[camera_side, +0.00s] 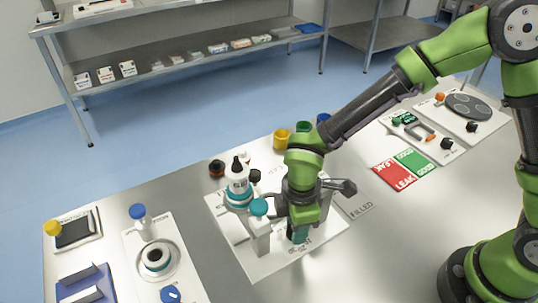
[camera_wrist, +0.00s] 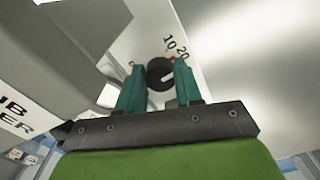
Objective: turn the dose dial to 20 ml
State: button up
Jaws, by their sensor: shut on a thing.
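The dose dial (camera_wrist: 160,71) is a small round black knob with a pale pointer line, on a light panel marked 10 and 20, with a small red mark near the numbers. The pointer line lies toward the right side of the knob; I cannot tell exactly which mark it meets. My gripper (camera_wrist: 158,68) has its two teal fingers on either side of the dial and is shut on it. In the side view my gripper (camera_side: 300,234) points down at the white station plate (camera_side: 264,268), and the dial is hidden there.
A white dispenser post with a teal cap (camera_side: 260,222) stands close left of my gripper. Yellow (camera_side: 281,139) and green cups stand farther back. Red (camera_side: 394,174) and green mats lie right. Bare table is at the front right.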

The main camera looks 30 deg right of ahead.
jog(key=shift+m, duration=0.6)
jog(key=o, duration=1)
jog(key=shift+o, duration=0.2)
notch_tip(320, 180, up, 17)
